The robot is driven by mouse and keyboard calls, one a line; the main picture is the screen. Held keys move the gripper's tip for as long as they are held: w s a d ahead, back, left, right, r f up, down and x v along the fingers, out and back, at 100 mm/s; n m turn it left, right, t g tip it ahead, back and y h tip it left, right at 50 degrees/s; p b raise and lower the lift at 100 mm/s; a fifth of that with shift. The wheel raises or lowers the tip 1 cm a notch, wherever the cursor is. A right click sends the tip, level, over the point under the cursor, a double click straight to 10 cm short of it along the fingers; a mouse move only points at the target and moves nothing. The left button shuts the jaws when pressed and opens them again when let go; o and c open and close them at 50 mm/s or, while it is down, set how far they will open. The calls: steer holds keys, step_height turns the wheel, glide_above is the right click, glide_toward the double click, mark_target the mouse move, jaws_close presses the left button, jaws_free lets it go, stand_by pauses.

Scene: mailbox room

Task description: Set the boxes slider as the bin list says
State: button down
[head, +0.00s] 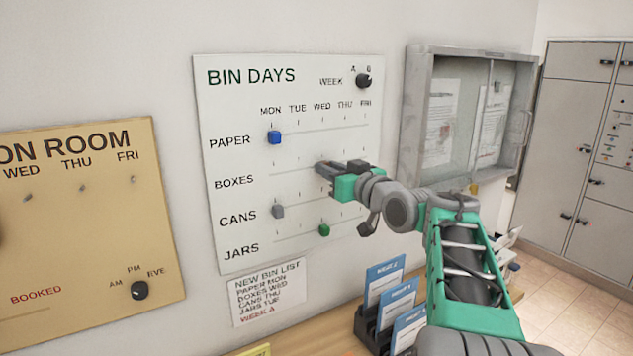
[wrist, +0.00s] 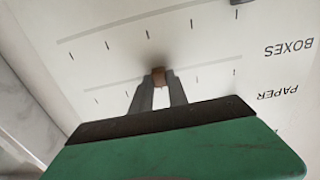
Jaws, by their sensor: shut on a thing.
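The BIN DAYS board (head: 225,120) hangs on the wall, with rows for paper, boxes, cans and jars under MON to FRI. My gripper (head: 325,172) is at the boxes row, around the WED column, and hides the slider in the head view. In the wrist view my gripper (wrist: 158,88) is shut on the brown boxes slider (wrist: 158,75). The slider sits at about the middle mark of its track, with two marks showing on each side. The new bin list (head: 268,292) below reads PAPER MON, BOXES WED, CANS THU, JARS TUE, WEEK A.
The blue paper slider (head: 274,137) is at MON, the grey cans slider (head: 278,211) at MON, the green jars slider (head: 324,229) near WED. A black week dial (head: 363,81) is at the top right. A glass-fronted notice case (head: 415,120) stands right; a card rack (head: 372,325) is below.

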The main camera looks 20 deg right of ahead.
steer(key=shift+d, duration=0.25)
steer(key=c, duration=1.3)
jaws_free()
steer(key=shift+a, duration=0.1)
steer(key=s, duration=0.2)
steer(key=s+b, duration=0.1)
steer(key=s, duration=0.2)
steer(key=s+d+b, duration=0.1)
steer(key=s, duration=0.1)
steer(key=shift+s, duration=0.4)
